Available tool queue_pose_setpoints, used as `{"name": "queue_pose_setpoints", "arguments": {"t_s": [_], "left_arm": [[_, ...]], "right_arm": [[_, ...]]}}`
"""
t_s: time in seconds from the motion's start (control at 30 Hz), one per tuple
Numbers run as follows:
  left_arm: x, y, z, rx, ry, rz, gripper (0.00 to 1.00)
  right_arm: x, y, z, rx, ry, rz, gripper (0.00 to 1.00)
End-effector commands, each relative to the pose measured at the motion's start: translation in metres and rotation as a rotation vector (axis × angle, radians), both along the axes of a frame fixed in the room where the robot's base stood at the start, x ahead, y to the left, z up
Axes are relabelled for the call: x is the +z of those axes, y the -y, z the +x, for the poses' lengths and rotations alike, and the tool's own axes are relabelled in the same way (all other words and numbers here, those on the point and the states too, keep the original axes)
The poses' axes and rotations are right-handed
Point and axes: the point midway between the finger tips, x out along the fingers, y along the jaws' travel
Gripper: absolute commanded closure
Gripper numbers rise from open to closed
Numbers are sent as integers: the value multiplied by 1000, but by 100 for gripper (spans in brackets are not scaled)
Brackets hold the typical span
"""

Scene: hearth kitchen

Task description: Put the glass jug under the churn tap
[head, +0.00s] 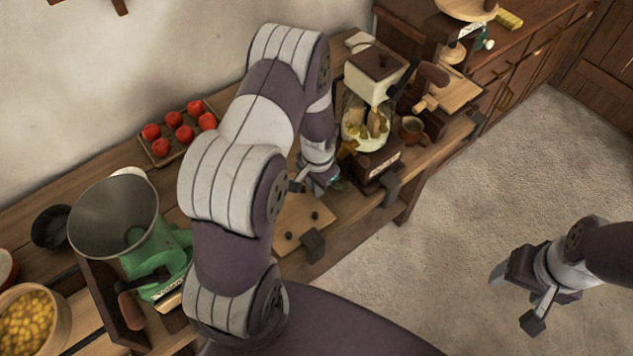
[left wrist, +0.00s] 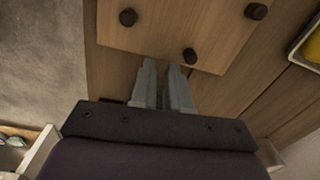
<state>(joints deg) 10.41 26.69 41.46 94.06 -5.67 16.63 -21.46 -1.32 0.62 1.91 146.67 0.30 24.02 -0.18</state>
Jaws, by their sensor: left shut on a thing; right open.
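My left gripper (head: 316,186) is low over the counter, beside a wooden board with dark pegs (head: 290,226). In the left wrist view its fingers (left wrist: 165,66) are close together near the board's edge. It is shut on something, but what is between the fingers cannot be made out. I cannot pick out a clear glass jug. My right gripper (head: 512,300) is open and empty above the floor.
A tray of red fruit (head: 160,151) lies at the back. A green machine with a metal funnel (head: 112,214) and a bowl of yellow pieces (head: 28,322) are at left. A brown cup (head: 412,127) stands at right. The floor (head: 450,210) is clear.

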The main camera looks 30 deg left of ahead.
Motion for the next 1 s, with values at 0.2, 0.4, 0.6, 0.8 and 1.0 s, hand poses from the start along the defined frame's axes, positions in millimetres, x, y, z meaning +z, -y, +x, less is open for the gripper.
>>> {"name": "queue_pose_setpoints", "arguments": {"t_s": [0.2, 0.4, 0.6, 0.8, 1.0], "left_arm": [[-2, 0, 0, 0, 0, 0, 100], [-4, 0, -1, 0, -1, 0, 59], [-4, 0, -1, 0, -1, 0, 59], [16, 0, 1, -1, 4, 1, 59], [70, 2, 0, 0, 6, 1, 59]], "right_arm": [[-2, 0, 0, 0, 0, 0, 32], [-3, 0, 0, 0, 0, 0, 32], [-3, 0, 0, 0, 0, 0, 32], [-2, 0, 0, 0, 0, 0, 32], [-7, 0, 0, 0, 0, 0, 32]]}}
